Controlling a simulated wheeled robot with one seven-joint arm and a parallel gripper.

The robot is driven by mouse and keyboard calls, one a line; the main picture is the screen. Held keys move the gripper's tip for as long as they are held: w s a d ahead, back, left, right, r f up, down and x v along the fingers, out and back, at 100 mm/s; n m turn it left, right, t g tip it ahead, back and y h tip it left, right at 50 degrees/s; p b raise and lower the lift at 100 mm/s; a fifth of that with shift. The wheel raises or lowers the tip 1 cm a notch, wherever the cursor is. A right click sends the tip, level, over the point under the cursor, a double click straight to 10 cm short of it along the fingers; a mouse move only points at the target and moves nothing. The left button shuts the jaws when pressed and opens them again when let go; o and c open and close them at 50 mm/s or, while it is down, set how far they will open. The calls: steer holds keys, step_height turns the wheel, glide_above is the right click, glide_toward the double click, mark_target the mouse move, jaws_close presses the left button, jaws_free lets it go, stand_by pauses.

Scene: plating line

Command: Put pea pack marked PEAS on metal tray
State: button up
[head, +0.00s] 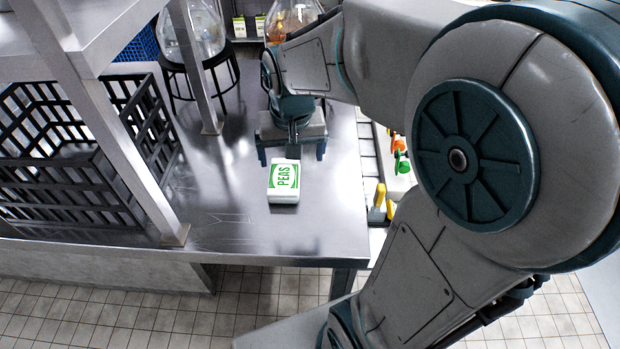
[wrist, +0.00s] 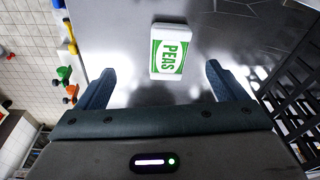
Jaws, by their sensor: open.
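The pea pack (head: 284,182) is a white box with a green label reading PEAS. It lies on the steel table near its front right part. My gripper (head: 291,153) is just behind the pack in the head view. In the wrist view the pack (wrist: 170,52) lies ahead of the gripper (wrist: 156,82), roughly between the lines of the two spread fingers, with bare table around it. The gripper is open and empty. I cannot make out a separate metal tray in either view.
A black crate (head: 85,190) stands on the table at the left, beside a shelf post (head: 130,155). Glass jars (head: 192,35) stand at the back. Yellow, green and orange items (head: 398,155) lie beyond the table's right edge. The table (head: 235,215) around the pack is clear.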

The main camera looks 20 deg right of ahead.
steer(key=s+r+n+t, duration=0.1)
steer(key=s+r+n, duration=0.1)
steer(key=s, duration=0.8)
steer(key=shift+s+d, duration=0.3)
steer(key=shift+o, duration=0.3)
steer(key=shift+s+f, duration=0.1)
steer(key=shift+s, duration=0.25)
steer(key=m+t+h+b, duration=0.1)
steer(key=m+b, duration=0.3)
steer(key=b, duration=0.3)
glide_toward(284, 176)
steer(key=x, duration=0.5)
steer(key=shift+s+d+f, duration=0.15)
steer(key=shift+s+f, duration=0.1)
steer(key=shift+w+a+p+x, duration=0.15)
steer(key=shift+p+x, duration=0.15)
steer(key=shift+x, duration=1)
steer(key=shift+w+a+p+x, duration=0.1)
steer(key=shift+p+x, duration=0.15)
steer(key=shift+x, duration=1.05)
steer(key=shift+r, duration=0.1)
